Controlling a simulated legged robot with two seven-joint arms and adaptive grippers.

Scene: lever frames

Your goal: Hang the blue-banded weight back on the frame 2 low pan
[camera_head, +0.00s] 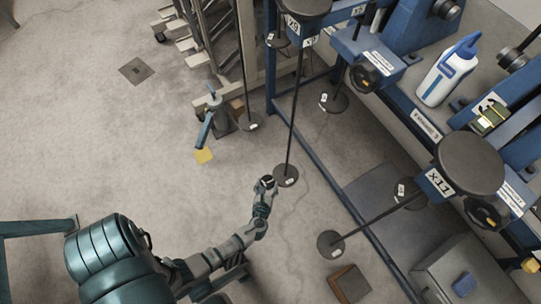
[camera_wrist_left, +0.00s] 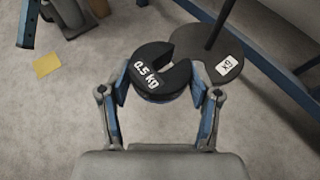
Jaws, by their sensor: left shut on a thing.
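My left gripper (camera_head: 265,187) is shut on the blue-banded weight (camera_wrist_left: 163,80), a black slotted disc marked 0.5 KG with blue along its lower edge. In the left wrist view the gripper's fingers (camera_wrist_left: 160,92) clasp it from both sides, its slot facing away toward a rod. A dark round pan (camera_wrist_left: 222,66) on this rod shows just behind the weight, overlapped by it; contact cannot be told. In the head view this low pan (camera_head: 286,177) hangs just beyond the gripper. Its frame number is not readable. My right gripper is not in view.
Other low pans hang to the right (camera_head: 331,244) and farther back (camera_head: 249,122). Blue frame beams and a bench with a white-and-blue bottle (camera_head: 447,72) fill the right side. A brown block (camera_head: 350,284) lies on the floor. The floor at left is mostly clear.

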